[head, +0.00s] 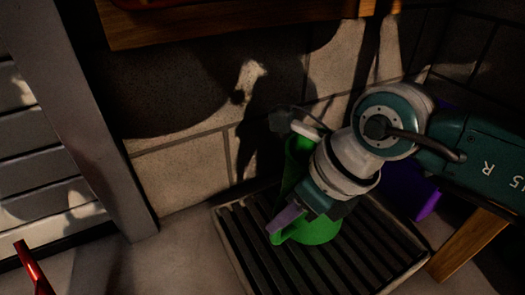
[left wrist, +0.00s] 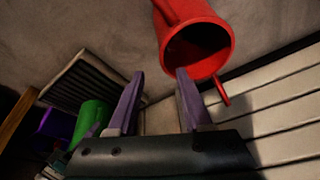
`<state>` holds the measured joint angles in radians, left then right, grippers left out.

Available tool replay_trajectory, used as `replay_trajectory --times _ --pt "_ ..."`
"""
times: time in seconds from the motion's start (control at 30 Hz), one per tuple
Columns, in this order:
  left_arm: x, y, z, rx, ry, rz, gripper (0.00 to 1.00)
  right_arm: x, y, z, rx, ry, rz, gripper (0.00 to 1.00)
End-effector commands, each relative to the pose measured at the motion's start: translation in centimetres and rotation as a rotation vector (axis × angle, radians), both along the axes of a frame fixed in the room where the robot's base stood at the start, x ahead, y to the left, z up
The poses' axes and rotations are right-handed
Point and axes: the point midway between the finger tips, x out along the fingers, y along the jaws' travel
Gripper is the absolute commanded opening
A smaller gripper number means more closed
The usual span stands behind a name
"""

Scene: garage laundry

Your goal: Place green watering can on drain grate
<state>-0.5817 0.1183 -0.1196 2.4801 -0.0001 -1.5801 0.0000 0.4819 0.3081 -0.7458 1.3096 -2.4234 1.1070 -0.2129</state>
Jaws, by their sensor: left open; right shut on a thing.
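The green watering can (head: 319,231) is upright or nearly so over the drain grate (head: 250,248), a dark slatted panel with a pale rim. Its base appears within the grate's outline; I cannot tell whether it touches the slats. My right gripper (head: 286,220) is shut on the green can, and my right wrist hides much of its body. In the left wrist view, the can (left wrist: 91,117) shows beside the grate's slats (left wrist: 85,82). My left gripper (left wrist: 160,75) is open, with nothing between its fingers; it is outside the head view.
A red can-like vessel (left wrist: 198,48) is close beyond my left fingers; a red tip (head: 34,266) shows at lower left. A purple object (head: 427,204) and wooden leg (head: 468,244) stand right of the grate. A block wall (head: 185,170) is behind; a wooden shelf (head: 220,25) overhangs.

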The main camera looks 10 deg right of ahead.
Motion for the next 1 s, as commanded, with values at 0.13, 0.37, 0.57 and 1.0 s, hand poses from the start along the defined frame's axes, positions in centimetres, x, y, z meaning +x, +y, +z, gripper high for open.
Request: replay_trajectory --times 0.13,0.37,0.57,1.0 --pt "0.00 -0.12 -1.07 -0.004 0.001 0.003 0.50 0.08 0.07 -1.17 0.002 -0.003 0.001 0.00" --pt "0.02 -0.13 -0.86 -0.005 0.000 0.003 0.50 0.07 0.04 -1.10 0.001 -0.002 0.001 0.00" --pt "0.04 -0.11 -0.85 -0.004 -0.001 0.002 0.50 0.02 0.05 -1.29 0.001 0.000 0.001 0.36" --pt "0.06 0.14 -0.88 0.006 -0.002 -0.004 0.50 0.02 0.03 -1.03 0.001 -0.001 0.000 0.50"
